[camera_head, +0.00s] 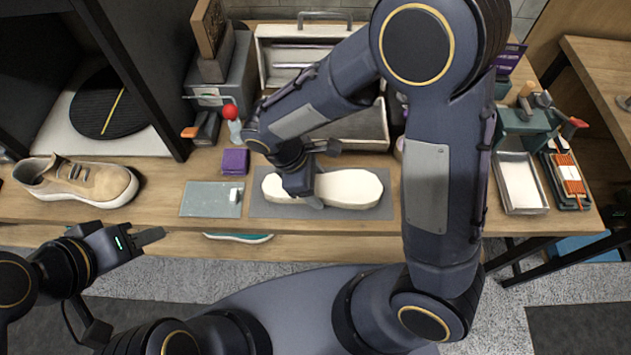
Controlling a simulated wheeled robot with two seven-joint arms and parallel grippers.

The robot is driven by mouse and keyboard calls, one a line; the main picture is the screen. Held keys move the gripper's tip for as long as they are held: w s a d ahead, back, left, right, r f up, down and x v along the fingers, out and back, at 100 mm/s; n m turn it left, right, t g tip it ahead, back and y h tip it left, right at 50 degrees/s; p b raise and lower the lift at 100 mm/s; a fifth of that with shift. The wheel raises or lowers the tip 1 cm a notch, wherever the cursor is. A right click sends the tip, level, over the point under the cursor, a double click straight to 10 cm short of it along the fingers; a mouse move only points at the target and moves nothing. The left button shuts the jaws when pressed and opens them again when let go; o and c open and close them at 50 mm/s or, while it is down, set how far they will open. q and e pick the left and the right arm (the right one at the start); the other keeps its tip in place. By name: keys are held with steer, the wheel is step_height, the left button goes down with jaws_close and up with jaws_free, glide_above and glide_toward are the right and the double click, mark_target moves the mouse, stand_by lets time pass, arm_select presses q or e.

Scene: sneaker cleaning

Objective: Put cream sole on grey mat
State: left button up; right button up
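The cream sole (350,188) lies flat on the grey mat (268,208) in the middle of the bench, its length running left to right. My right gripper (316,203) reaches down over the left half of the sole and hides part of it. Its fingertips are at the sole, but I cannot tell whether they grip it. My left gripper (150,238) is in front of the bench at the lower left, well away from the sole, with its fingers seen from the side.
A tan sneaker (78,182) stands at the left. A grey-green board (205,200) with a small white block (235,195) lies beside the mat. A purple block (235,161) and an open wooden tray (362,128) are behind. A white-lined tray (521,185) is at the right.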

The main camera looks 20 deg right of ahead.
steer(key=shift+o, duration=1.4)
steer(key=shift+r, duration=0.2)
steer(key=v, duration=1.2)
steer(key=s+d+r+m+t+y, duration=0.3)
steer(key=s+d+m+t+y, duration=0.3)
steer(key=s+d+m, duration=0.5)
steer(key=d+m+y, duration=0.2)
steer(key=d+m, duration=0.2)
steer(key=m, duration=0.1)
steer(key=shift+s+d+t, duration=0.2)
steer(key=shift+s+t, duration=0.1)
steer(key=shift+t, duration=0.1)
steer(key=shift+r, duration=0.1)
